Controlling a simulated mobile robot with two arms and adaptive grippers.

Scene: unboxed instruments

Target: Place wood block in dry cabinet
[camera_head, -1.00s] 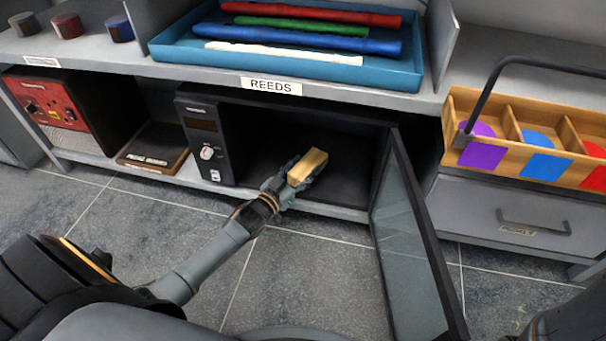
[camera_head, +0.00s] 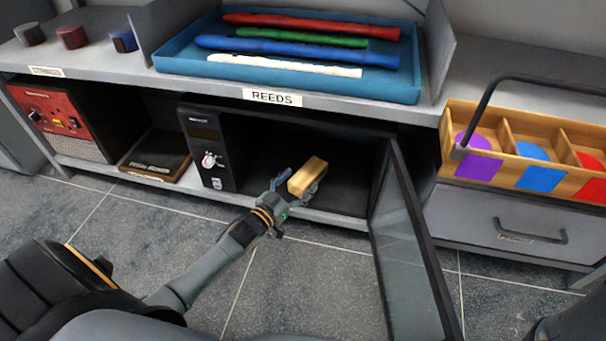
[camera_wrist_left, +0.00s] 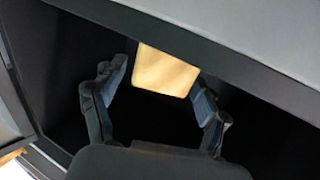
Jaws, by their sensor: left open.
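The wood block (camera_head: 307,177) is a pale tan block at the opening of the dry cabinet (camera_head: 345,195), a dark box with a control panel on its left. Its glass door (camera_head: 400,245) stands open to the right. My left gripper (camera_head: 300,184) reaches into the opening, open, with its fingers on either side of the block. In the left wrist view, the block (camera_wrist_left: 165,70) lies between and just beyond the spread fingers (camera_wrist_left: 162,82); the left finger is clear of it, the right one is close. Whether the block rests on the cabinet floor is hard to tell. My right gripper is out of view.
A red device (camera_head: 62,122) and a dark flat case (camera_head: 157,153) stand left. A wooden caddy (camera_head: 480,180) stands right, above a drawer (camera_head: 505,222). The floor in front is clear.

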